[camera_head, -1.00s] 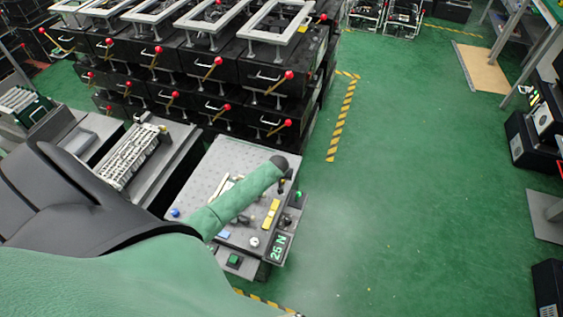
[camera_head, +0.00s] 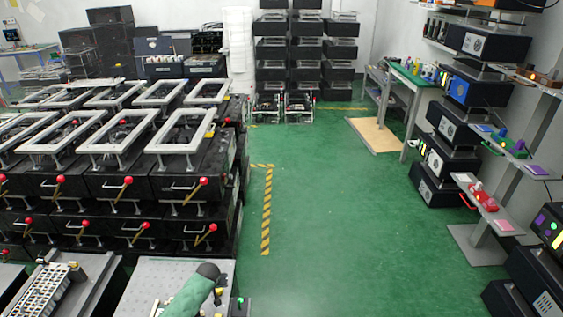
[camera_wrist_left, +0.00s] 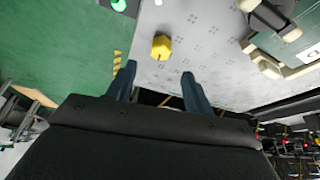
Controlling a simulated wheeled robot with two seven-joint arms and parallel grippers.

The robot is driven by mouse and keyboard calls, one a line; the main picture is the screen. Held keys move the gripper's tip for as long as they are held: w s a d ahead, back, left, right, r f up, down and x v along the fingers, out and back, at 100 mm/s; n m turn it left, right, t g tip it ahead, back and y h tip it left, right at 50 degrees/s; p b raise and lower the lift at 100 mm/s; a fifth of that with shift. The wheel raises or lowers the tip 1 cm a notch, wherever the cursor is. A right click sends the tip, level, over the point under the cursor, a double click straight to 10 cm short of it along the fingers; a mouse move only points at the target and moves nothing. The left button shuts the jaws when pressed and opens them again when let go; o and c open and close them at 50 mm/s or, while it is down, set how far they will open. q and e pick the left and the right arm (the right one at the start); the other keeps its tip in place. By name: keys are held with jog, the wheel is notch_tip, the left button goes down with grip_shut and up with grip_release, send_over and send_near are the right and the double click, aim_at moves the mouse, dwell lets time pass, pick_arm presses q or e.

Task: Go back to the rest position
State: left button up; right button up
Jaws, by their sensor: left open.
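My left arm shows at the bottom of the head view as a green link with a dark rounded end. My left gripper (camera_head: 218,293) hangs below that end, over the grey perforated work plate (camera_head: 155,274), small and hard to make out there. In the left wrist view the two dark fingers of the left gripper (camera_wrist_left: 160,84) are spread apart with nothing between them. A yellow block (camera_wrist_left: 161,47) sits on the grey plate beyond the fingertips, apart from them. My right gripper is in neither view.
Black lever fixtures with red-knobbed levers (camera_head: 127,181) and white frames fill the left. A ribbed unit (camera_head: 45,290) stands at lower left. Green floor (camera_head: 330,220) is free in the middle, with a yellow-black stripe (camera_head: 267,210). Shelves with devices (camera_head: 480,200) line the right side.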

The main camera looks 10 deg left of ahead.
pick_arm(q)
jog(key=s+d+r+m+h, duration=0.1)
jog(key=s+d+r+m, duration=0.1)
jog(key=s+d+r, duration=0.4)
jog(key=s+d+r+m, duration=0.2)
jog(key=s+d, duration=0.7)
jog(key=s, duration=0.1)
jog(key=s+d+r+m+h, duration=0.1)
jog(key=s+d+r+m, duration=0.35)
jog(key=s+r, duration=1.35)
jog(key=w+d+f+n+g+b, duration=0.1)
jog(key=d+f, duration=0.1)
jog(key=f, duration=1.2)
jog(key=d+f+n, duration=0.1)
jog(key=d+f, duration=0.1)
jog(key=f, duration=1.3)
jog(key=s+f, duration=0.4)
jog(key=f, duration=0.7)
jog(key=s+f+g, duration=0.1)
jog(key=s+f, duration=0.3)
jog(key=f, duration=0.7)
jog(key=shift+a+b, duration=0.15)
jog(key=shift+b, duration=0.3)
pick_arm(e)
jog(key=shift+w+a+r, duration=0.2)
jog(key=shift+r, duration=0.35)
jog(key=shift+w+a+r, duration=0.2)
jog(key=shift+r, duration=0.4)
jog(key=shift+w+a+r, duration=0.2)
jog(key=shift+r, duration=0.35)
